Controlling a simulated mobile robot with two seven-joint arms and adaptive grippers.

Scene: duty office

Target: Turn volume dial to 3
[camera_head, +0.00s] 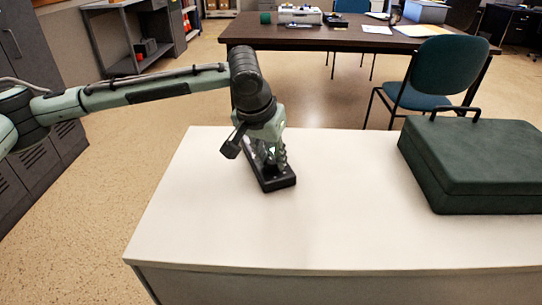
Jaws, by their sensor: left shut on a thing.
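A narrow black device (279,184) lies on the white table top near its far edge. My left gripper (276,166) points down onto it and is shut on a part of it. That part looks to be the volume dial, but the gripper hides the dial, so its setting cannot be read. My left arm comes in from the left, above the table's far left corner. My right gripper does not show.
A dark green case (478,165) with a handle stands on the right of the white table (330,235). The table's front and middle are clear. Behind are a blue chair (445,75) and a dark desk (350,42) with papers and equipment.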

